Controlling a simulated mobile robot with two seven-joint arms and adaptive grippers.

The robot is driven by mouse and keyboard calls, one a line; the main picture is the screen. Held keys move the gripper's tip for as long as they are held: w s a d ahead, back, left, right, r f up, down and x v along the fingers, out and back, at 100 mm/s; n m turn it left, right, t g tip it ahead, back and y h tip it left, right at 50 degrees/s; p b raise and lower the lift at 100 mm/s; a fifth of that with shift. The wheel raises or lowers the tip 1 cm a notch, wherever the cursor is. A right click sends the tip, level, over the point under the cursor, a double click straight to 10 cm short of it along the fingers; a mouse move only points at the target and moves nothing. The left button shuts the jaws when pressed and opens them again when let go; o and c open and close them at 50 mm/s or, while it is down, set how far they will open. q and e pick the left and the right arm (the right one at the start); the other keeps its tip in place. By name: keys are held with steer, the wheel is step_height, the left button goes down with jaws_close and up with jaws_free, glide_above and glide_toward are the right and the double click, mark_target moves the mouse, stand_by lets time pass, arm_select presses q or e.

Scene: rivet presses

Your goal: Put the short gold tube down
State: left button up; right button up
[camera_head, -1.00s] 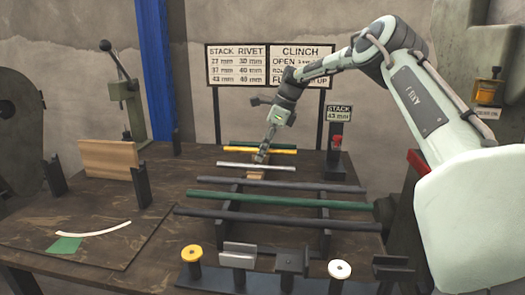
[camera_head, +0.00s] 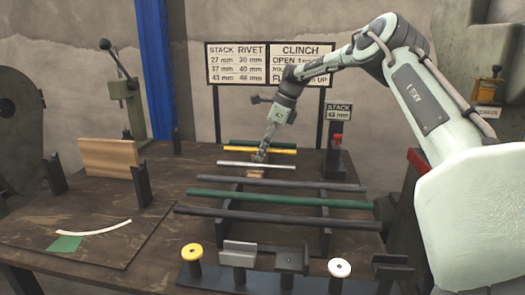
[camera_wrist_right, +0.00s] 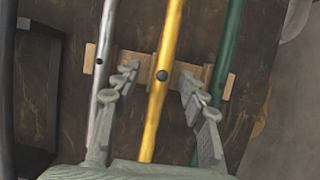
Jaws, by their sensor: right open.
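The short gold tube (camera_head: 280,151) lies toward the back of the bench, between a silver tube (camera_head: 284,167) and a green tube (camera_head: 263,144). In the right wrist view the gold tube (camera_wrist_right: 170,50) lies across a slotted wooden rest (camera_wrist_right: 135,62), with a dark dot on it. My right gripper (camera_head: 261,158) is at this tube. In the right wrist view my right gripper (camera_wrist_right: 160,80) is open, one finger on each side of the gold tube, with gaps visible on both sides. The left finger is close to the silver tube. My left gripper is not in view.
Several longer bars, grey and green (camera_head: 235,197), lie on a dark rack (camera_head: 325,240) in front. A wooden board (camera_head: 108,158) and lever press (camera_head: 125,90) are at left. Spools and blocks line the front edge.

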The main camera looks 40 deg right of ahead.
steer(key=v, duration=1)
steer(key=shift+r, duration=0.1)
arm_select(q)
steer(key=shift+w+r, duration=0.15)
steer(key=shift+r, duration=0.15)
arm_select(e)
steer(key=shift+s+d+r, duration=0.2)
steer(key=shift+s+r, duration=0.05)
steer(key=shift+r, duration=0.4)
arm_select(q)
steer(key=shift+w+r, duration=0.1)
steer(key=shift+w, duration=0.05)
